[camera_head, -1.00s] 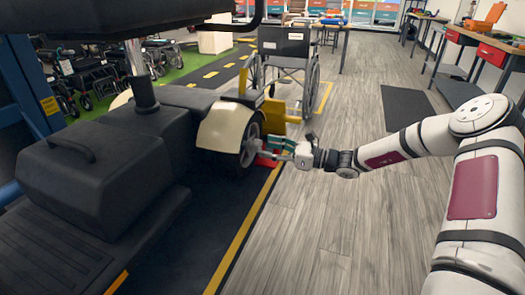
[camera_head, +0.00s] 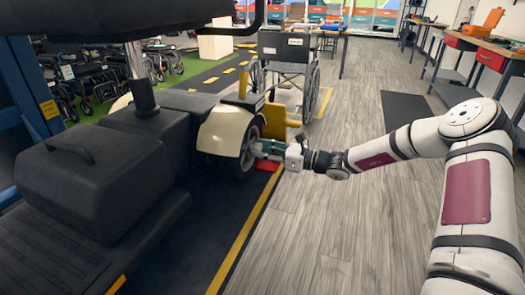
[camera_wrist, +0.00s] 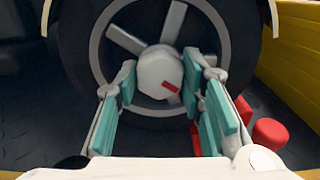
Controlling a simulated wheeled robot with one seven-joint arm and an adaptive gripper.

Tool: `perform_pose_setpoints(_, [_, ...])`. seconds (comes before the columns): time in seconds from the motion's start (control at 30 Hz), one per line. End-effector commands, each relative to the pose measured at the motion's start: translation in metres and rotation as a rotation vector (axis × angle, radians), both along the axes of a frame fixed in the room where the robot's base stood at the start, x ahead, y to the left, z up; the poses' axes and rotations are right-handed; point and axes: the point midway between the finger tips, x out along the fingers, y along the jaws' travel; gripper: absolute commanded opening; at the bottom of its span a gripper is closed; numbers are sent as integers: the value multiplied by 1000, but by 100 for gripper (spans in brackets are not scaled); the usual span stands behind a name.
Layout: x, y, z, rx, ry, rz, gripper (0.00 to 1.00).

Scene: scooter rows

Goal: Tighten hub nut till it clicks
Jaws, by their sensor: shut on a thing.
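The hub nut (camera_wrist: 159,80) is a pale grey faceted piece with a short red mark, at the middle of the scooter wheel (camera_wrist: 105,42) in the wrist view. My gripper (camera_wrist: 158,88) has teal-padded fingers on the left and right of the nut and is shut on it. In the head view my gripper (camera_head: 262,148) reaches in from the right to the hub of the scooter's wheel (camera_head: 248,153) under a cream fender (camera_head: 222,130). The nut itself is hidden by the fingers there.
A red block (camera_head: 267,163) lies on the floor by the wheel; a red knob (camera_wrist: 269,133) shows right of my fingers. A yellow stand (camera_head: 275,121) is just behind the wheel, with a wheelchair (camera_head: 284,55) beyond. Grey floor (camera_head: 335,220) to the right is clear.

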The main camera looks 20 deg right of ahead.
Motion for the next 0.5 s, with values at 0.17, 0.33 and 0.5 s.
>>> perform_pose_setpoints(0.17, [0,0,1,19,28,0,8])
perform_pose_setpoints(0.33, [-1,1,3,69,97,1,8])
perform_pose_setpoints(0.5, [-1,0,4,147,206,0,8])
